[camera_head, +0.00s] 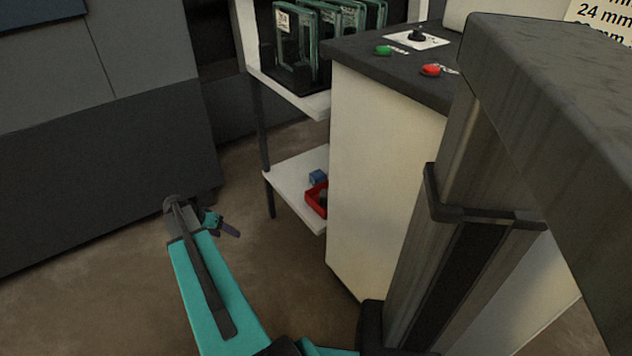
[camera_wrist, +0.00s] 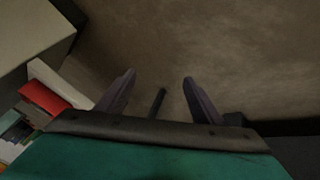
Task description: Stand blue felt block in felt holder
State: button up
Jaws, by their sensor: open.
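A small blue block (camera_head: 317,177) sits on the low white shelf in the head view, right beside a red tray (camera_head: 317,200). Whether it is the felt block I cannot tell for sure. The red tray also shows at the left edge of the wrist view (camera_wrist: 43,97), with a bluish patch below it. I cannot make out a felt holder. My gripper (camera_wrist: 158,82) is open and empty, its two fingers apart over bare floor. In the head view my gripper (camera_head: 222,228) is left of the low shelf, apart from it.
The low shelf (camera_head: 288,190) has thin dark legs. An upper shelf (camera_head: 300,98) holds several teal-framed cases. A white cabinet (camera_head: 375,170) with a dark top, green and red buttons stands to the right. A dark grey unit (camera_head: 110,180) stands left. Brown floor between is clear.

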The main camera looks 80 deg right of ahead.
jog(key=s+d+r+m+g, duration=0.1)
jog(key=s+d+r+m, duration=0.3)
jog(key=s+d+r, duration=0.4)
jog(key=s+d+r+m+g+h, duration=0.1)
jog(key=s+d+r+m+g, duration=0.1)
jog(key=s+d+r+m, duration=0.3)
jog(key=s+d+r, duration=0.4)
jog(key=s+d, duration=0.5)
jog(key=shift+s+d+h, duration=0.15)
jog(key=shift+s+h, duration=0.05)
jog(key=shift+h, duration=0.1)
jog(key=shift+b, duration=0.3)
jog(key=b, duration=0.2)
send_near(317, 174)
jog(key=shift+s+r+x, duration=0.1)
jog(key=shift+x, duration=0.75)
jog(key=shift+s+r+x, duration=0.1)
jog(key=shift+r+x, duration=0.05)
jog(key=shift+x, duration=0.7)
jog(key=shift+d, duration=0.1)
jog(key=shift+w+f+b+x, duration=0.15)
jog(key=shift+b+x, duration=0.45)
jog(key=shift+x, duration=0.35)
jog(key=shift+w+f+b+x, duration=0.15)
jog(key=shift+b+x, duration=0.45)
jog(key=shift+x, duration=0.4)
jog(key=shift+s+d+f, duration=0.3)
jog(key=shift+s+f, duration=0.1)
